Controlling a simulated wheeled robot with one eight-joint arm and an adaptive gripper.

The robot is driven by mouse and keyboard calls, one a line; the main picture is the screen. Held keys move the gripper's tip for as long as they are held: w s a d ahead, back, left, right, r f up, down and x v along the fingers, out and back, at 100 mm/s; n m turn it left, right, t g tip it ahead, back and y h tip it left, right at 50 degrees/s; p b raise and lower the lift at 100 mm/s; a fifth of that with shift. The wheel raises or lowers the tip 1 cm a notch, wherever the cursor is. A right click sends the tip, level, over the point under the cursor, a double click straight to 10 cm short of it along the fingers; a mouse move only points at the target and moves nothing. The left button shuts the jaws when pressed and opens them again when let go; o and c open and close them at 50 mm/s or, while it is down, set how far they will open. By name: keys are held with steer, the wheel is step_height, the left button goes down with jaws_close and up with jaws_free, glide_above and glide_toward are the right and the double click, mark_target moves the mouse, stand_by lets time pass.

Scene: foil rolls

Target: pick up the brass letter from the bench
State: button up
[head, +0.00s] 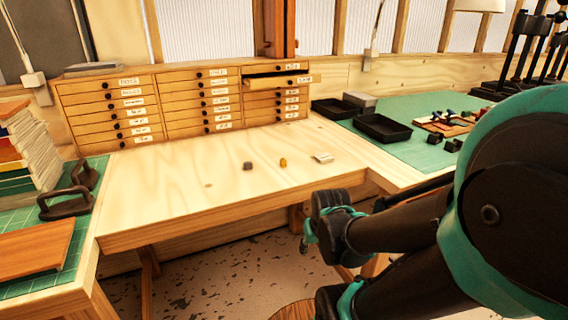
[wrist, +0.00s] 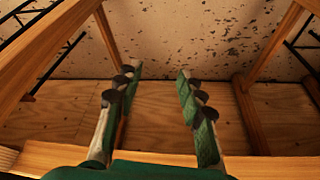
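The brass letter (head: 283,162) looks like a small yellow-gold piece lying on the bare wooden bench top (head: 190,190), near its middle. It does not show in the wrist view. My gripper (wrist: 158,74) is open and empty in the wrist view, its two green and dark fingers well apart. Beyond the fingers are wooden framing and the speckled floor, not the letter. In the head view my dark and teal arm is at the lower right, in front of the bench edge and apart from the letter.
A small dark grey block (head: 248,166) lies left of the letter, and a pale flat piece (head: 322,157) lies right of it. A drawer cabinet (head: 185,98) with one drawer (head: 278,81) pulled out stands behind. Black trays (head: 382,128) stand on a green mat at right.

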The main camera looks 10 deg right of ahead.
steer(key=shift+o, duration=0.3)
steer(key=shift+n, duration=0.7)
steer(key=w+r, duration=1)
steer(key=w+a+r, duration=0.1)
steer(key=w+r, duration=0.4)
steer(key=w, duration=0.1)
steer(key=shift+a, duration=0.1)
steer(key=n+g, duration=0.1)
glide_toward(283, 159)
steer(key=f, duration=0.1)
steer(key=w+f, duration=0.1)
steer(key=f, duration=0.1)
steer(key=shift+w+d+f+y, duration=0.15)
steer(key=shift+w+d+y, duration=0.15)
steer(key=shift+y, duration=0.1)
steer(key=shift+s+x, duration=0.15)
steer(key=shift+x, duration=1.25)
steer(key=shift+s+x, duration=0.2)
steer(key=shift+x, duration=1.2)
steer(key=shift+f, duration=0.1)
steer(key=shift+c, duration=0.3)
jaws_close()
